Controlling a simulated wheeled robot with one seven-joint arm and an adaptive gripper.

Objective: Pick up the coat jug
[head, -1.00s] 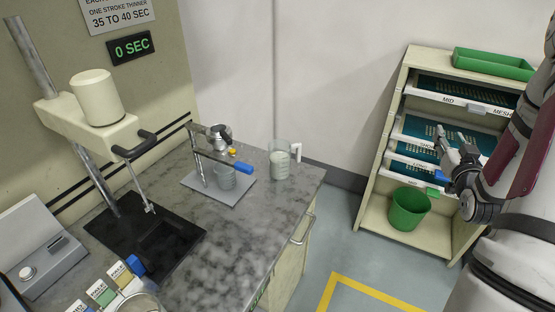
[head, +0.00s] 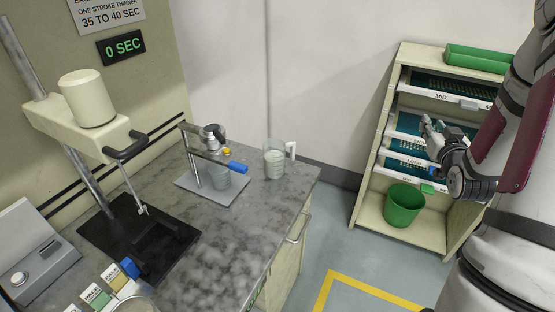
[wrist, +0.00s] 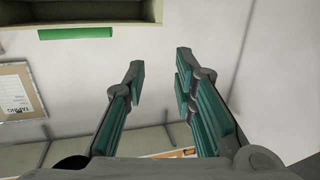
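A clear jug with a white handle and pale contents (head: 274,161) stands upright at the far right corner of the grey counter in the head view; I take it for the coat jug. My gripper (head: 433,131) is well to the right of it, in front of the shelf unit and apart from the jug. In the wrist view my gripper (wrist: 159,85) has its two fingers spread with nothing between them. The jug is not in the wrist view.
A press-like machine (head: 90,110) stands on the counter's left. The shelf unit (head: 450,228) holds trays and a green bucket (head: 403,206). Floor between counter (head: 220,250) and shelf is clear.

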